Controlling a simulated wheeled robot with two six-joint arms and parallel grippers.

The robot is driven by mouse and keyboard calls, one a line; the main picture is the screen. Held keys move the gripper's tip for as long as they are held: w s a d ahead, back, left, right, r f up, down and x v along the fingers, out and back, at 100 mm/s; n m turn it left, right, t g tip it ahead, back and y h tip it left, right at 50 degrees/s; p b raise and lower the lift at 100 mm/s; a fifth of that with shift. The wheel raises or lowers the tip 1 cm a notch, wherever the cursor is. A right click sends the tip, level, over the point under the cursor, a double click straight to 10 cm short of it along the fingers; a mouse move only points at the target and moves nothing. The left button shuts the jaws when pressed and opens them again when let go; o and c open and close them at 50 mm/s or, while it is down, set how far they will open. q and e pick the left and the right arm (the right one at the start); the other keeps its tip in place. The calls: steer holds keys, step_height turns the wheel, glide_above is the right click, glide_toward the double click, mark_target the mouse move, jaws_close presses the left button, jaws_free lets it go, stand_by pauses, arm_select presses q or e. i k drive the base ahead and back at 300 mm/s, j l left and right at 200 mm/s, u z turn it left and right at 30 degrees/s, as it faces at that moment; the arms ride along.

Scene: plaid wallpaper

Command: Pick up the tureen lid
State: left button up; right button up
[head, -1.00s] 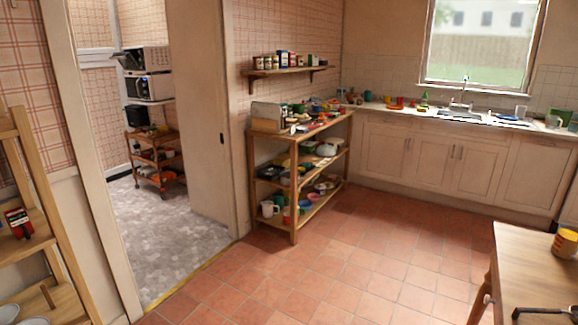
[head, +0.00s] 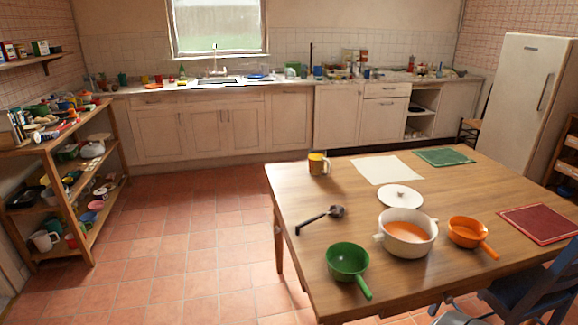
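The tureen lid (head: 402,196) is a white disc with a small dark spot at its centre. It lies flat on the wooden table (head: 300,191), just behind the white tureen (head: 408,246). The tureen stands uncovered, with small side handles and orange contents or interior. The lid appears apart from the tureen's rim. Neither of my grippers is in view.
A blue chair (head: 535,290) stands at the front right. Tiled floor (head: 190,250) is clear left of the table.

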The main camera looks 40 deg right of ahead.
mark_target(392, 196)
steer(key=z, duration=2.25)
